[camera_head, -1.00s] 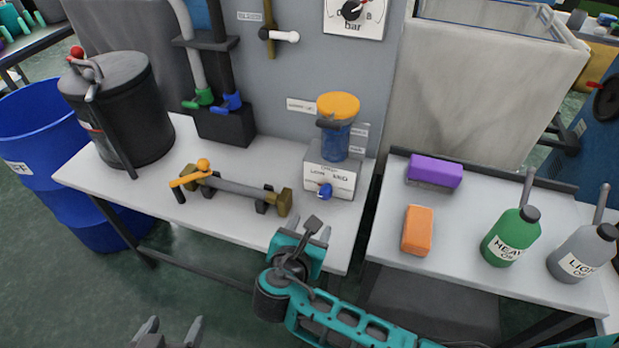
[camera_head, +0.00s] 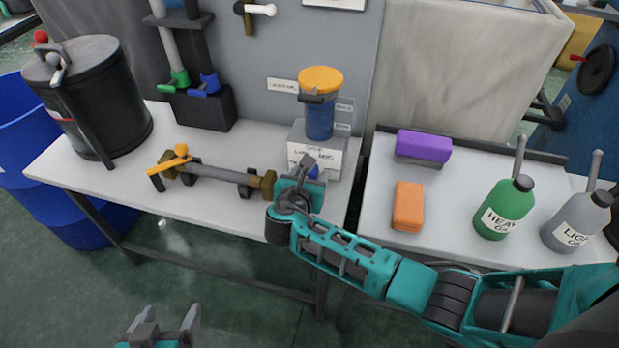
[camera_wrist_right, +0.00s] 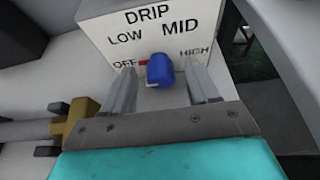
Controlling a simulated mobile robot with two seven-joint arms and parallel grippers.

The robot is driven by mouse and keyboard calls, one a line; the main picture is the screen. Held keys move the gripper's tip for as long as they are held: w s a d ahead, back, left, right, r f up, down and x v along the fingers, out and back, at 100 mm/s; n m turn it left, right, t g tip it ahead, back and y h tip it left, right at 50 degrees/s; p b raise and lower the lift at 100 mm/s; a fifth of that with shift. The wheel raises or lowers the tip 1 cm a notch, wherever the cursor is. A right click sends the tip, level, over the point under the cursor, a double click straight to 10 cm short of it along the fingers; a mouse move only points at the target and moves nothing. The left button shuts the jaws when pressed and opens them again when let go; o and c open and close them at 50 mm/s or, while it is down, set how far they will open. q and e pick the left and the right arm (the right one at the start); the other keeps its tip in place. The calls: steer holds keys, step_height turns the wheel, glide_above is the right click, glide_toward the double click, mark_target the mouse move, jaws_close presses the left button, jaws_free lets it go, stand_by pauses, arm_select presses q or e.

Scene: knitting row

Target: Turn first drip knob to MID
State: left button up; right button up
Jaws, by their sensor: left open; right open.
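The drip box (camera_head: 327,160) is a white block under a blue jar with an orange lid (camera_head: 321,80). In the right wrist view its face (camera_wrist_right: 125,30) reads DRIP, LOW, MID, OFF and HIGH. The blue drip knob (camera_wrist_right: 161,70) sticks out below these words, with a small red mark at its left by OFF. My right gripper (camera_wrist_right: 164,88) is open, with one finger on each side of the knob; I cannot tell whether they touch it. In the head view my right gripper (camera_head: 303,172) partly hides the knob. My left gripper (camera_head: 164,330) is open and empty at the bottom.
A brass-ended bar (camera_head: 220,176) with an orange lever lies left of the box. A black canister (camera_head: 88,95) stands further left. The right table (camera_head: 455,215) holds a purple block (camera_head: 424,146), an orange block (camera_head: 408,206), a green bottle (camera_head: 504,210) and a grey bottle (camera_head: 580,220).

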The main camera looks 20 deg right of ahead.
arm_select(q)
steer(key=shift+w+r, duration=0.1)
arm_select(e)
steer(key=shift+w, duration=0.1)
steer(key=c, duration=1)
arm_select(q)
steer(key=shift+a, duration=0.2)
arm_select(e)
steer(key=shift+c, duration=0.2)
steer(key=shift+d, duration=0.1)
steer(key=shift+m+t+y+p, duration=0.3)
steer(key=shift+m+p, duration=0.3)
steer(key=shift+m, duration=0.1)
steer(key=shift+d+f+m+t+y, duration=0.15)
steer(key=shift+m+t+y, duration=0.2)
steer(key=shift+m, duration=0.35)
steer(key=shift+s+f+m+t+y+b, duration=0.1)
steer(key=shift+s+m+t+y+b, duration=0.2)
steer(key=shift+m, duration=0.5)
arm_select(q)
steer(key=shift+d, duration=0.15)
arm_select(e)
steer(key=shift+w+t+y, duration=0.1)
steer(key=shift+t+y, duration=0.15)
